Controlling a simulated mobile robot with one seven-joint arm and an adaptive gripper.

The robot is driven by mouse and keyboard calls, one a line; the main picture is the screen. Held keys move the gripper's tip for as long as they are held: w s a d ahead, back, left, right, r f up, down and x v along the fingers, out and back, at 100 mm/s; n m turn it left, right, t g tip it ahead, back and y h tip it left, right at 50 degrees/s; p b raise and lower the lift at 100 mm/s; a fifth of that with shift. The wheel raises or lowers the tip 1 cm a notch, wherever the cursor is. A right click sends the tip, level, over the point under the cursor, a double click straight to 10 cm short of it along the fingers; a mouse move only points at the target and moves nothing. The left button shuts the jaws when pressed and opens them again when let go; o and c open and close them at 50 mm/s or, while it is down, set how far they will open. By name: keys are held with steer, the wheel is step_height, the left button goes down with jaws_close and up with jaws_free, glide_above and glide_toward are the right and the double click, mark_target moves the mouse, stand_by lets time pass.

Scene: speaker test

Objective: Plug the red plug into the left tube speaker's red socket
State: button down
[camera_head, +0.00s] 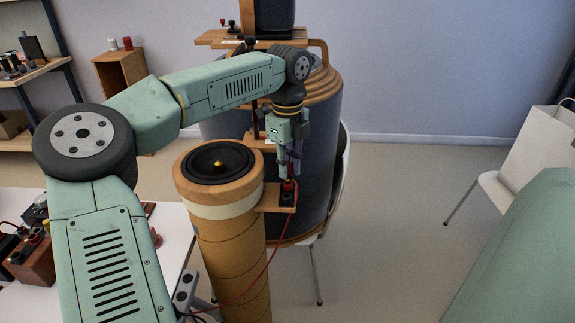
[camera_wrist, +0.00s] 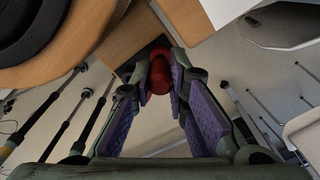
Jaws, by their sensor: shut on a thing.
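A tube speaker (camera_head: 225,240) of brown tube with a black cone on top stands upright in the middle of the head view. A small wooden shelf (camera_head: 270,203) juts from its right side and carries a black terminal block (camera_head: 287,199). My gripper (camera_head: 288,178) points down over this block and is shut on the red plug (camera_head: 288,187). In the wrist view the red plug (camera_wrist: 160,76) sits between the fingertips, over the dark block (camera_wrist: 148,52). A red cable (camera_head: 262,270) hangs from the plug toward the lower left. The red socket is hidden; I cannot tell whether the plug is in it.
A large dark drum-shaped speaker (camera_head: 325,130) with a wooden rim stands close behind. A white table (camera_head: 175,240) with dark gear is at the left. A white chair (camera_head: 490,190) with a bag (camera_head: 540,145) stands at the right. The floor between is clear.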

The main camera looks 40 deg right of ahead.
steer(key=shift+f+b, duration=0.6)
steer(key=shift+f, duration=0.3)
steer(key=c, duration=1.5)
jaws_free()
steer(key=shift+o, duration=0.2)
steer(key=shift+r, duration=0.15)
